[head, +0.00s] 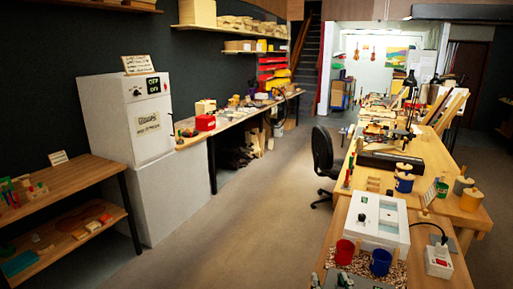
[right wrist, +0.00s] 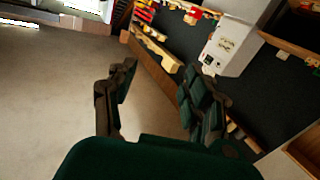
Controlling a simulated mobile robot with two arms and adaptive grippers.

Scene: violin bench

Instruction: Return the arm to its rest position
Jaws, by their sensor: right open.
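My right gripper (right wrist: 158,88) shows in the right wrist view with its two dark fingers spread wide apart. Nothing is between the fingers, only floor and distant furniture behind them. The gripper hangs in free air and the wrist view is tilted. In the head view I cannot clearly make out the right gripper at the lower edge. My left gripper is not in view.
A workbench (head: 452,232) with a white box (head: 377,218), a red cup (head: 345,251) and a blue cup (head: 381,262) stands at right. A white cabinet (head: 125,125) and low shelf (head: 85,180) stand at left. A black chair (head: 323,152) stands beside the benches. The floor (head: 235,225) between is clear.

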